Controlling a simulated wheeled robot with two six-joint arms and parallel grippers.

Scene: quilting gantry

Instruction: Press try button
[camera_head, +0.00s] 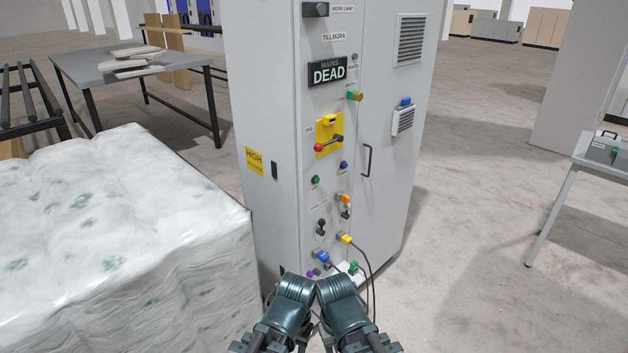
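A tall grey cabinet (265,100) stands ahead, with its control panel facing me. The panel carries a green button (315,180), a blue button (344,165) and other small coloured controls. Their small labels are too small to read, so I cannot tell which is the try button. My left gripper (298,280) and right gripper (328,281) are close together at the bottom centre, before the panel's lower part. Their fingers cannot be made out.
A plastic-wrapped white bale (110,220) fills the left, close beside the cabinet. Cables hang from a yellow plug (346,239) and a blue plug (322,257) low on the panel. A grey table (95,66) stands behind left. Floor at right is clear up to a bench (575,165).

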